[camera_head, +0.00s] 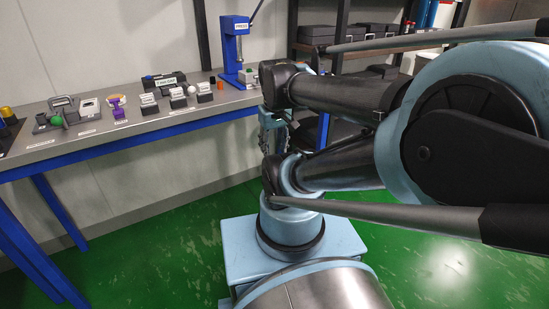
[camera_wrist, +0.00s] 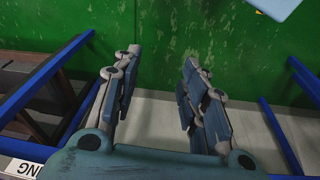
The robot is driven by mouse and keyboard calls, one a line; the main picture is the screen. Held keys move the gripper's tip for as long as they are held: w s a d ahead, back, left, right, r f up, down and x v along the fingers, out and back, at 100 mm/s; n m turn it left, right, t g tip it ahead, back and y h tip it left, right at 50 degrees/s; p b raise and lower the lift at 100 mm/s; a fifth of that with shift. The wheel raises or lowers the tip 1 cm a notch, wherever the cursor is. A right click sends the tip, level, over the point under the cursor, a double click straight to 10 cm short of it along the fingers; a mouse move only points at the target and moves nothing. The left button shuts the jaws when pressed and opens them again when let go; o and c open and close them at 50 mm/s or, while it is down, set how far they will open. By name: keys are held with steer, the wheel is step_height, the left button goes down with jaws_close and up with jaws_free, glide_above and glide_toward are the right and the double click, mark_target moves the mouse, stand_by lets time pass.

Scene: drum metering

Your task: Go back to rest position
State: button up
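My gripper (camera_wrist: 162,62) is open in the wrist view. Its two blue-grey fingers stand apart, and nothing is between them; green floor and a pale wall strip show beyond. In the head view my gripper (camera_head: 272,130) is partly hidden behind my dark arm links, near the right end of the bench. My arm is folded across the right half of that view.
A grey workbench (camera_head: 130,128) with blue legs runs along the left wall. A blue press (camera_head: 237,50), a purple item (camera_head: 117,107) and several small devices stand on it. A dark shelf (camera_head: 345,15) with grey cases is behind my arm. Green floor (camera_head: 150,245) lies clear in front.

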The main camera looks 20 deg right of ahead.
steer(key=s+f+m, duration=0.1)
steer(key=s+f, duration=0.1)
steer(key=f, duration=0.1)
steer(key=shift+s+f+m, duration=0.1)
steer(key=shift+s+m, duration=0.05)
steer(key=shift+m, duration=0.25)
steer(key=shift+w+f, duration=0.2)
steer(key=shift+w, duration=0.25)
stand_by(0.4)
